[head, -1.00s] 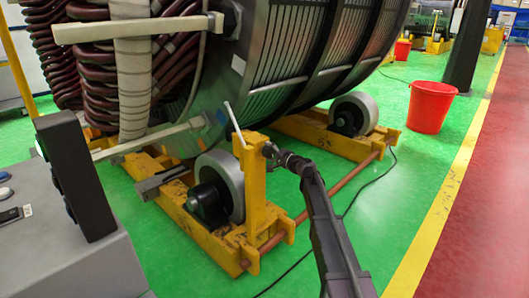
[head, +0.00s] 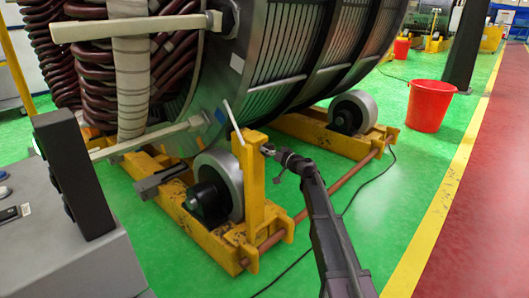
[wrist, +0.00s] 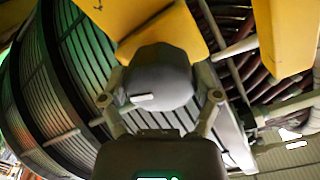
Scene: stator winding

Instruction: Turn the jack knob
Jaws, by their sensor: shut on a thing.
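The jack knob (wrist: 160,68) is a dark grey, rounded block with a small white mark, seen close up in the wrist view against yellow metal. My gripper (wrist: 160,84) has one finger on each side of the knob and is shut on it. In the head view my gripper (head: 267,150) is at the right side of the upright yellow jack post (head: 254,188), near its top. The knob is too small and covered to make out there. A thin white rod (head: 233,122) leans up from the post's top.
The large stator (head: 290,50) rests on rollers (head: 219,183) in a yellow frame (head: 187,218). A copper-coloured bar (head: 330,200) runs along the frame's near side. A black cable (head: 352,200) lies on the green floor. A red bucket (head: 429,107) stands at right.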

